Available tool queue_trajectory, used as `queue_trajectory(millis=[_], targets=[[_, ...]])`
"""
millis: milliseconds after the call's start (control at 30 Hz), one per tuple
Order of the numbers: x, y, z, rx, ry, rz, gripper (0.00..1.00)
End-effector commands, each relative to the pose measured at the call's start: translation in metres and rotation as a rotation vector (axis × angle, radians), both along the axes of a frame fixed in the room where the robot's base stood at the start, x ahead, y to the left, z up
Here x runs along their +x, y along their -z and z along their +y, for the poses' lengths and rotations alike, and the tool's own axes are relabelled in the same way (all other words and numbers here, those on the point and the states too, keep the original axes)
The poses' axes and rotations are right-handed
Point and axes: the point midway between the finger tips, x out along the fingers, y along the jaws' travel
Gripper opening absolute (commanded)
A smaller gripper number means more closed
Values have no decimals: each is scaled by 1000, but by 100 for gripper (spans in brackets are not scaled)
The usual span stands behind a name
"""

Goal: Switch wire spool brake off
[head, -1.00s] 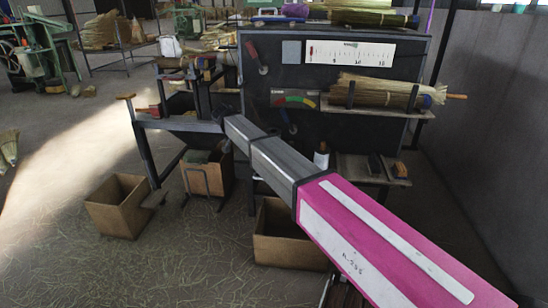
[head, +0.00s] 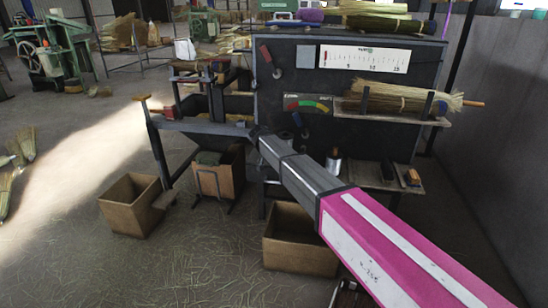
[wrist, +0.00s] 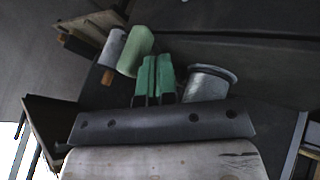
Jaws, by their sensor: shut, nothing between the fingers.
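My gripper (wrist: 154,78) shows in the wrist view as two green fingers, shut with nothing between them. A silvery flanged spool (wrist: 208,82), which looks like the wire spool, is close to the right of the fingers. A pale spool or can (head: 333,162) stands below the dark panel (head: 290,170) in the head view. A red-handled lever (head: 266,54) is at the panel's upper left, and a blue-handled lever (head: 298,119) is lower down. I cannot tell which lever is the brake. In the head view my fingers cannot be made out beyond the arm.
A green cylinder (wrist: 135,52) and a grey one with an orange end (wrist: 112,48) are left of the fingers. Broom bundles lie on a shelf (head: 390,117) at the right. Boxes (head: 131,207) (head: 300,240) stand on the floor, which is open at the front left.

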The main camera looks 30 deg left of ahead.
Motion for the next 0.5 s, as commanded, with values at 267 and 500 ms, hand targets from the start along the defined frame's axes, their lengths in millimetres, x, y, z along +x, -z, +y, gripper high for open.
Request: queue_trajectory(millis=[267, 500], targets=[[1, 0, -14, 0, -1, 0, 0], [2, 0, -13, 0, -1, 0, 0]])
